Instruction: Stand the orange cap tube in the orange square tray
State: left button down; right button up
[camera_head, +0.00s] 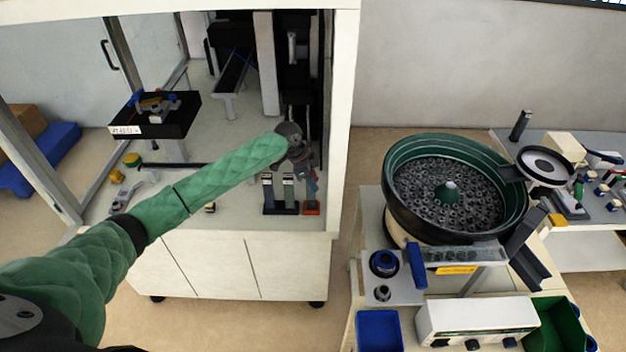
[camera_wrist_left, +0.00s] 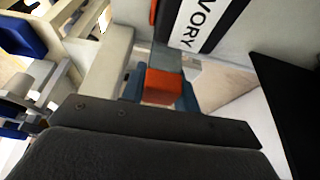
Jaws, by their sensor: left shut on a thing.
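My left gripper (camera_head: 308,174) is at the front right of the white cabinet's worktop. It is shut on the orange cap tube, whose orange cap (camera_wrist_left: 162,87) shows between the blue-grey fingers in the left wrist view. The rest of the tube is mostly hidden. The orange square tray (camera_head: 311,210) lies on the worktop just below the gripper in the head view. I cannot tell whether the tube touches the tray. My right gripper is not in view.
Two dark upright holders (camera_head: 267,195) (camera_head: 289,195) stand just left of the orange tray. The cabinet's right wall (camera_head: 343,120) is close on the right. A black box (camera_head: 155,115) stands further back left. A bowl feeder (camera_head: 455,190) stands outside, to the right.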

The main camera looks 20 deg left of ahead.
pick_arm(q)
jog(key=shift+f, duration=0.1)
dwell(0.3)
jog(key=c, duration=1)
grip_release()
jog(key=shift+o, duration=0.2)
